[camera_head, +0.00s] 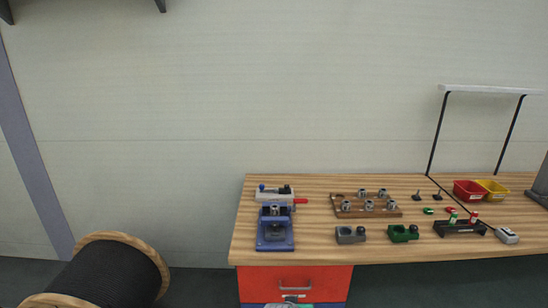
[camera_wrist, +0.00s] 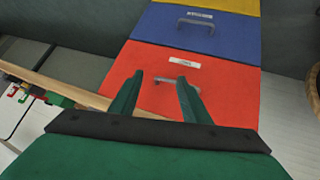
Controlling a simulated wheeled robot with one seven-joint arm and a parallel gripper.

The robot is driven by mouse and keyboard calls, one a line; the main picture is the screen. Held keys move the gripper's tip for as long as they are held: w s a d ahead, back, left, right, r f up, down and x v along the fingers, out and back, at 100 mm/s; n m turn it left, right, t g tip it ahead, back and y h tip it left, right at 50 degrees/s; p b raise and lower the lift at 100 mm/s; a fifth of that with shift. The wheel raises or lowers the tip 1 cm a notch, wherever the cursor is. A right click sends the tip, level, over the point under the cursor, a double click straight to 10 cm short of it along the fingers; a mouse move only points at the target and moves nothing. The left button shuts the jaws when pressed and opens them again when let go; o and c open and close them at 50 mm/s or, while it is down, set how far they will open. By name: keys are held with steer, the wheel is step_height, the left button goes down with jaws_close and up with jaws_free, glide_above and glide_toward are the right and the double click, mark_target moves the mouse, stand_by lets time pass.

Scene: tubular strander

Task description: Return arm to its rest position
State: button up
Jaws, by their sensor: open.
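My gripper (camera_wrist: 160,78) shows in the wrist view with two green fingers held apart. Nothing is between the fingers. It faces a red drawer front (camera_wrist: 215,90) with a metal handle; I cannot tell the gap to it.
A wooden workbench (camera_head: 300,184) carries a blue-grey fixture (camera_head: 275,232), a wooden block with metal parts (camera_head: 348,212), a green block (camera_head: 403,233), a red bin (camera_head: 467,190) and a yellow bin (camera_head: 494,189). A cable reel (camera_head: 115,272) stands on the floor at left, with a gap between.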

steer(key=s+f+n+t, duration=0.2)
steer(key=s+f, duration=0.6)
steer(key=s, duration=0.3)
steer(key=s+a+f+t+y, duration=0.2)
steer(key=s, duration=1.4)
steer(key=s+a+r+t+y, duration=0.1)
steer(key=s+a+r, duration=0.2)
steer(key=s+r, duration=0.5)
steer(key=s+a+r+t+y, duration=0.1)
steer(key=s+r, duration=0.6)
steer(key=s, duration=0.8)
steer(key=a+t, duration=0.1)
steer(key=a, duration=0.1)
steer(key=shift+a+r+m, duration=0.3)
steer(key=shift+a+r, duration=0.05)
steer(key=shift+a, duration=0.05)
steer(key=shift+c, duration=0.3)
steer(key=c, duration=0.5)
steer(key=shift+s, duration=0.15)
steer(key=shift+c, duration=0.5)
